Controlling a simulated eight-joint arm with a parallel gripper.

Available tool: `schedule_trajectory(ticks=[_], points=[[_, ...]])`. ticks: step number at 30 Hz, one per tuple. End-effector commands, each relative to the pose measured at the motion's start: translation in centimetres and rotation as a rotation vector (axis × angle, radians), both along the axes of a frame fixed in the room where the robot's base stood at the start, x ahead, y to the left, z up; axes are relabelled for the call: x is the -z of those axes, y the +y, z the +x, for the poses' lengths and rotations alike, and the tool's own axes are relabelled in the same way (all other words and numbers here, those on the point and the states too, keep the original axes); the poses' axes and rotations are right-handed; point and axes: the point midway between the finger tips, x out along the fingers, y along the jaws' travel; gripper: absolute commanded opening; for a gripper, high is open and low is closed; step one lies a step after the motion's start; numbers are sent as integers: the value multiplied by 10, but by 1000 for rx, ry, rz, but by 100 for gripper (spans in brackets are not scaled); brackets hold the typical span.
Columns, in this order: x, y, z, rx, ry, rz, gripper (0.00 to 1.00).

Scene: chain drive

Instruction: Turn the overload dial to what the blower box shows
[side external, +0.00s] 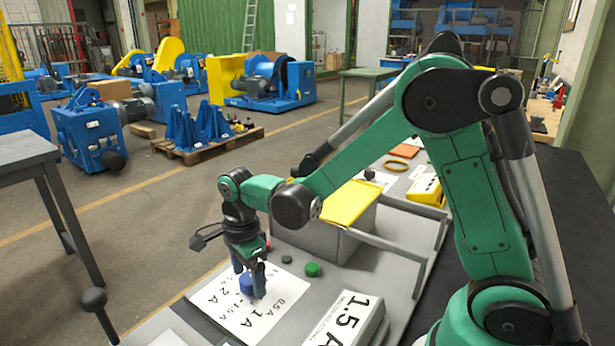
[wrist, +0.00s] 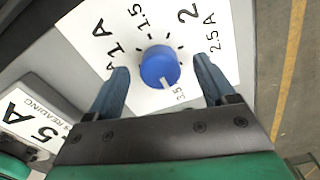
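The overload dial is a round blue knob (wrist: 159,67) on a white scale plate (wrist: 165,18), also seen in the side view (side external: 246,284). Its white pointer mark faces the bottom of the wrist view, near a label that looks like 3.5. Labels 1 A, 1.5, 2 and 2.5 A run around the knob; another on the left is partly hidden by a finger. The blower box (side external: 350,322) shows 1.5 A; part of its reading also shows in the wrist view (wrist: 22,122). My gripper (wrist: 164,78) is open, its fingers either side of the knob, with gaps visible.
Green (side external: 313,269) and dark (side external: 287,259) buttons sit behind the dial. A grey box with a yellow top (side external: 350,203) stands further back, with a grey rail (side external: 385,252) beside it. Open floor lies left of the panel.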

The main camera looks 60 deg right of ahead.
Motion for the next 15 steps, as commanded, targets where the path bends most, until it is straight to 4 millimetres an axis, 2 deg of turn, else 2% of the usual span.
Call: schedule_trajectory(ticks=[1,6,8,15], points=[[0,0,0,0,0,0,63],[0,0,0,0,0,0,15],[0,0,0,0,0,0,0],[0,0,0,-16,0,0,0]])
